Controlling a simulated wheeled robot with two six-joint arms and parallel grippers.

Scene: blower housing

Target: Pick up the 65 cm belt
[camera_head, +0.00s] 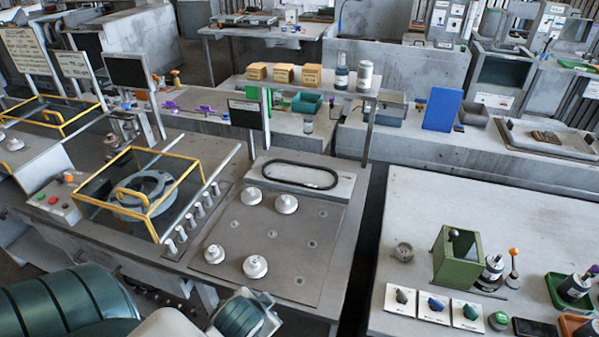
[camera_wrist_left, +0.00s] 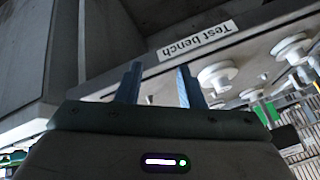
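A black belt (camera_head: 300,164) lies as a long flat loop on the raised grey ledge (camera_head: 340,190) at the back of the middle bench. I cannot read any length marking on it. My left gripper (camera_wrist_left: 159,72) shows in the left wrist view with its two fingers apart and nothing between them. It is near the bench edge that carries a "Test bench" label (camera_wrist_left: 197,40). The belt does not show in the left wrist view. In the head view my left arm is at the lower left, and its fingers cannot be made out. My right gripper is not in view.
Several white pulleys (camera_head: 255,266) stand on the dark plate in front of the ledge. A yellow-framed guard (camera_head: 152,208) and a row of small pegs are to the left. Posts rise behind the ledge, carrying a shelf with boxes (camera_head: 284,73). A gap separates the right bench.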

